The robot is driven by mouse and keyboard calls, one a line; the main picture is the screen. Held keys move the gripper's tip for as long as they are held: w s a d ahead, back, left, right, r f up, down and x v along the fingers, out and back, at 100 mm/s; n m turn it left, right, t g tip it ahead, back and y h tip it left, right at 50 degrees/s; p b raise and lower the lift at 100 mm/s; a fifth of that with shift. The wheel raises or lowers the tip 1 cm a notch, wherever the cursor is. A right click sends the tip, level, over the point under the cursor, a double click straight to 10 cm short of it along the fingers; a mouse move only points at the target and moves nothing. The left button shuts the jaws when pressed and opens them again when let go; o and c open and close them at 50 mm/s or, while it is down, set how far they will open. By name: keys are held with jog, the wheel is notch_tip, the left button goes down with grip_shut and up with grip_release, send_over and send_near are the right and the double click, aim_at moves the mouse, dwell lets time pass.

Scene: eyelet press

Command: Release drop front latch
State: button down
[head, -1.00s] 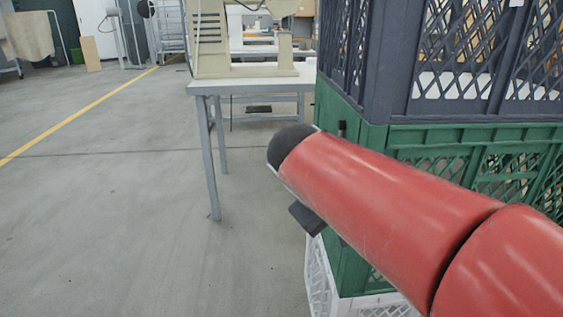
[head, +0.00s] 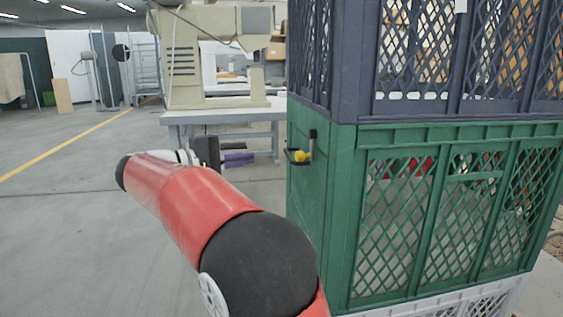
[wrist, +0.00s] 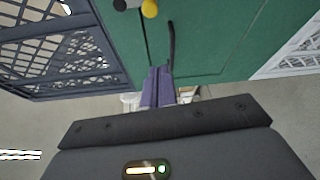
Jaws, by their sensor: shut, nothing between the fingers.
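The green crate (head: 322,190) is in the middle of a stack. On its left side a latch (head: 300,156) shows a yellow part, a dark loop and a black upright piece. In the wrist view the latch's yellow end (wrist: 149,9) is at the top edge, cut off by the frame, with a thin black bar (wrist: 171,45) beside it on the green panel. My gripper (head: 251,157) has purple fingers, shut and empty. It points right toward the latch with a visible gap in the head view. In the wrist view the fingertips (wrist: 159,70) appear just below the black bar; contact cannot be told.
A dark blue crate (head: 345,65) sits on the green one, and a white crate (head: 480,297) is beneath. A table (head: 190,115) with a beige machine (head: 215,60) stands behind my gripper. The floor at the left is clear.

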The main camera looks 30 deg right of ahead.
jog(key=s+d+b, duration=0.1)
jog(key=s+d, duration=0.1)
jog(key=d, duration=0.7)
jog(key=shift+s, duration=0.35)
jog(key=shift+s+r+p, duration=0.1)
jog(key=shift+p, duration=0.2)
